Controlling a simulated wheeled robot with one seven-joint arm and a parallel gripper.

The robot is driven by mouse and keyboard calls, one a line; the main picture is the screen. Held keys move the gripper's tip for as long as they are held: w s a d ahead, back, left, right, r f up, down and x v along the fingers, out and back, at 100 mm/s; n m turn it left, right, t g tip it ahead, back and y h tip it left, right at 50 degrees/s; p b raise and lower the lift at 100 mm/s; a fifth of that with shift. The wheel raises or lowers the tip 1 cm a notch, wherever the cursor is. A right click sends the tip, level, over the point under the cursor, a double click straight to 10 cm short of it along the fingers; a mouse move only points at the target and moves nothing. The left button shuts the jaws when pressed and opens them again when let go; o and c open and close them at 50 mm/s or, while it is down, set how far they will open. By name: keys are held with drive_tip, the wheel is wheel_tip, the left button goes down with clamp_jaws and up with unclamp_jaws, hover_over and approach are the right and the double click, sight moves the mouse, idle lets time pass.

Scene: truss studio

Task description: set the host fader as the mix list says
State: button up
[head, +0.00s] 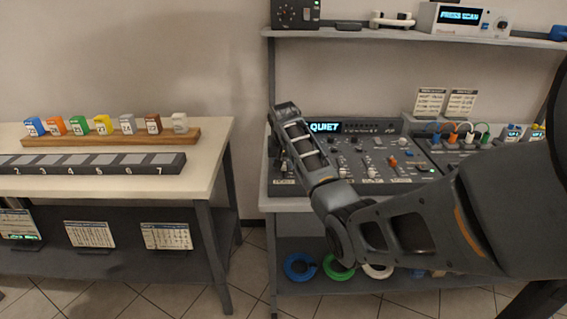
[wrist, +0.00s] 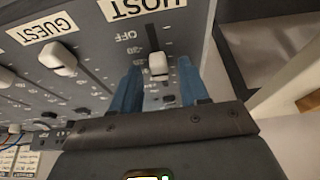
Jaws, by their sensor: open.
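In the wrist view the host fader's white cap (wrist: 158,66) stands in its slot under the HOST label (wrist: 142,7). It sits a little below the OFF mark, beside small scale figures I cannot read surely. My gripper (wrist: 159,72) is open, with one blue finger on each side of this cap. I cannot tell whether either finger touches it. In the head view my arm hides the gripper and this fader at the left end of the mixing desk (head: 400,187). Two cards (head: 430,101) with list-like writing stand behind the desk, too small to read.
The guest fader's cap (wrist: 58,58) is left of my fingers, under its GUEST label. The desk's display (head: 324,127) reads QUIET. A shelf (head: 420,36) with devices hangs above. A side table (head: 215,140) with coloured blocks stands left, across a gap.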

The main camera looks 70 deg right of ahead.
drive_tip(key=v, duration=0.7)
drive_tip(key=shift+a+r, duration=0.15)
drive_tip(key=shift+r, duration=0.1)
idle(0.3)
